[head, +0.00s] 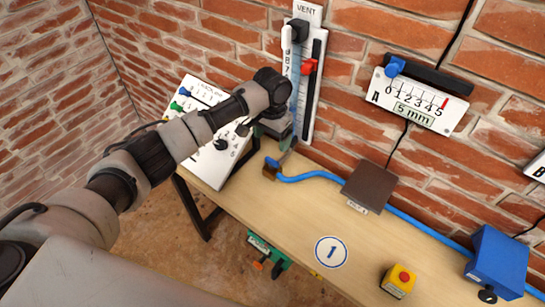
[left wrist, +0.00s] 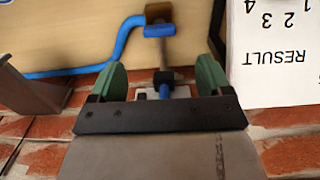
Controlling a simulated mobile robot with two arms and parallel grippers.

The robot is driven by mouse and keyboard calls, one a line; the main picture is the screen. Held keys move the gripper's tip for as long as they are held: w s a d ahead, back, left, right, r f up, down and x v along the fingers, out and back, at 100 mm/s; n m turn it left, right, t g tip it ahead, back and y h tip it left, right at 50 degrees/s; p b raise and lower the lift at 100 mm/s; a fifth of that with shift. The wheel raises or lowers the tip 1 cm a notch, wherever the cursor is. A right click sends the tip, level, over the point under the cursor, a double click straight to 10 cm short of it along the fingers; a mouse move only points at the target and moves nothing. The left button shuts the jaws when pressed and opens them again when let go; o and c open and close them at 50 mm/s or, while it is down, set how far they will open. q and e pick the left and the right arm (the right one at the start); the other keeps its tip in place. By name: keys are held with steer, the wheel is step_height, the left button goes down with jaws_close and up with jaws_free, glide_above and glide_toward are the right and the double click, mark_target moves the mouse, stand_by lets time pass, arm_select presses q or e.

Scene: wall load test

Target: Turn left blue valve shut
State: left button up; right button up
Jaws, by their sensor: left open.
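The left blue valve is a small brown block (head: 269,172) with a blue part on it, at the left end of a blue hose (head: 310,176) on the table. In the left wrist view the brown block (left wrist: 158,11) and its blue part (left wrist: 158,31) are at the top centre, with a thin metal rod (left wrist: 165,60) running down from them. My left gripper (head: 281,138) is over the table's back left, beside the valve. In the left wrist view its green fingers (left wrist: 160,78) are spread, with the rod's lower end between them, apart from both. My arm hides part of this area.
A white panel (head: 201,166) with coloured knobs is left of the gripper. The VENT gauge (head: 312,85) with a red slider is on the brick wall close behind. A brown plate (head: 368,187), blue box (head: 498,262) and yellow button box (head: 398,281) are further right. The table's front middle is mostly clear.

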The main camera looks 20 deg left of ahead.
mark_target(272, 160)
arm_select(q)
step_height(272, 160, down, 9)
steer(key=shift+f+p, duration=0.2)
steer(key=shift+p, duration=0.35)
steer(key=shift+c, duration=0.2)
steer(key=c, duration=0.9)
